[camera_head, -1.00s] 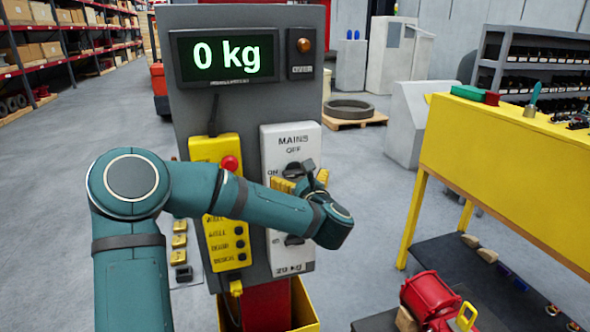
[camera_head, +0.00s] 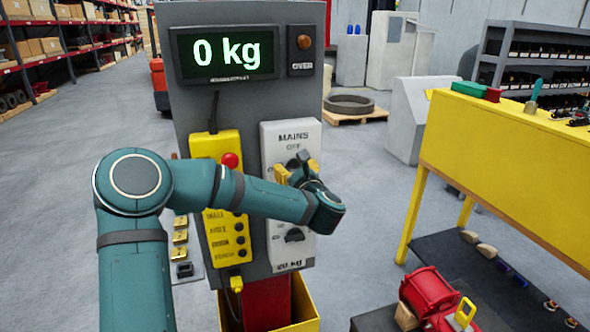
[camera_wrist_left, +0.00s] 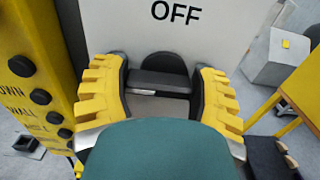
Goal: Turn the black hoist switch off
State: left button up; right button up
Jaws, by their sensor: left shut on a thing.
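A white switch panel (camera_head: 279,148) labelled MAINS and OFF stands on the grey post. Its upper black rotary switch (camera_wrist_left: 160,80) sits below the word OFF, with its bar handle lying crosswise in the left wrist view. My left gripper (camera_head: 297,169) is on this upper switch, its yellow fingers at either side, shut on it. The gripper (camera_wrist_left: 160,88) and wrist hide much of the switch in the head view. A second black switch (camera_head: 294,235) sits lower on the same panel, clear of the gripper. My right gripper is not in view.
A yellow button box (camera_head: 229,152) with a red button stands just left of the panel. A display (camera_head: 225,54) above reads 0 kg. A yellow workbench (camera_head: 500,150) stands at right, with a red machine (camera_head: 428,291) low down in front. Open floor lies between.

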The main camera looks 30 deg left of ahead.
pick_arm(q)
jog(key=m+b, duration=0.4)
jog(key=shift+d+m+b, duration=0.15)
jog(key=shift+m+b, duration=0.15)
jog(key=shift+m, duration=0.1)
jog(key=shift+m+b, duration=0.3)
jog(key=shift+m, duration=0.1)
jog(key=m+b, duration=0.1)
jog(key=m, duration=0.1)
jog(key=shift+w+m+b, duration=0.1)
jog(key=shift+m+b, duration=0.2)
jog(key=shift+m, duration=0.1)
jog(key=shift+d+m+b, duration=0.1)
jog(key=shift+m+b, duration=0.25)
jog(key=shift+m, duration=0.55)
jog(key=m, duration=0.2)
jog(key=shift+w+m, duration=0.1)
jog(key=shift+m, duration=0.3)
jog(key=m, duration=0.4)
jog(key=shift+w+m, duration=0.1)
jog(key=shift+m, duration=0.3)
